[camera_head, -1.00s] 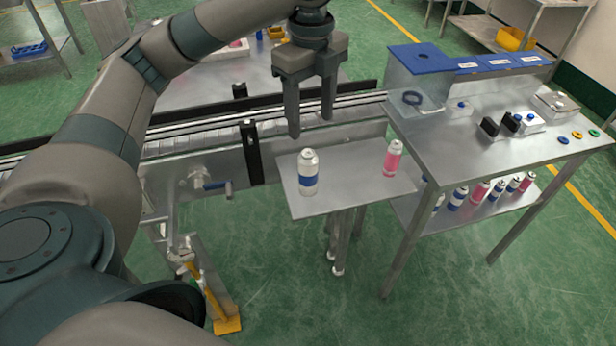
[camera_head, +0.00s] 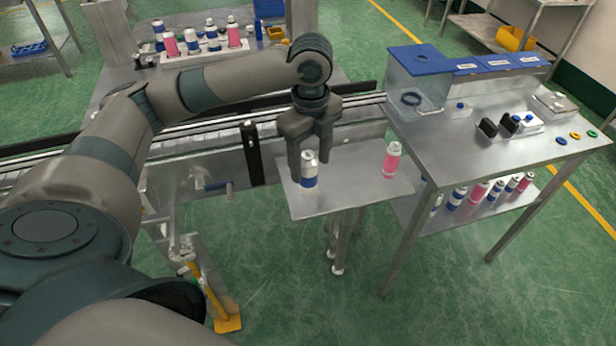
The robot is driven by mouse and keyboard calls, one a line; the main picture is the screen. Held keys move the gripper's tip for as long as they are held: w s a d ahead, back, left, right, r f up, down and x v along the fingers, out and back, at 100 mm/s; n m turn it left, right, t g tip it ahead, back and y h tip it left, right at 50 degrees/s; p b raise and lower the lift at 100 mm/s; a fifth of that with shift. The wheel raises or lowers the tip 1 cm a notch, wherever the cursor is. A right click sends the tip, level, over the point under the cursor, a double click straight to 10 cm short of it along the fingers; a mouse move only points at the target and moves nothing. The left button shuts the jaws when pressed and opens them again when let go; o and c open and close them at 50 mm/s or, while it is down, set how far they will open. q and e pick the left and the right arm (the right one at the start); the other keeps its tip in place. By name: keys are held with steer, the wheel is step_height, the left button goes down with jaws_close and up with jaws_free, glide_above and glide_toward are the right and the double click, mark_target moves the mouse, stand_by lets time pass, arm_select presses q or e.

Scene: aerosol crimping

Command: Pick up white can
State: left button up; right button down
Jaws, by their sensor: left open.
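The white can (camera_head: 308,170), with a blue band, stands upright on the small steel shelf (camera_head: 345,183) beside the conveyor. My left gripper (camera_head: 309,168) points down over it and is open. One finger shows to the left of the can and the other behind its upper right. I cannot tell whether either finger touches it. A pink can (camera_head: 391,162) stands upright at the right end of the same shelf. My right gripper is not in view.
The conveyor (camera_head: 220,133) runs behind the shelf. A steel table (camera_head: 470,150) with a blue-lidded clear box (camera_head: 418,80) stands to the right, with several cans on its lower shelf. A back table holds a rack of cans (camera_head: 205,45).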

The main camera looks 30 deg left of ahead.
mark_target(308, 177)
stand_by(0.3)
arm_select(q)
steer(key=shift+f, duration=0.25)
steer(key=f, duration=0.1)
steer(key=f+p, duration=0.1)
steer(key=f, duration=0.2)
steer(key=shift+s+a, duration=0.2)
steer(key=shift+a, duration=0.05)
steer(key=shift+f+p, duration=0.3)
steer(key=shift+f, duration=0.05)
steer(key=c, duration=1.1)
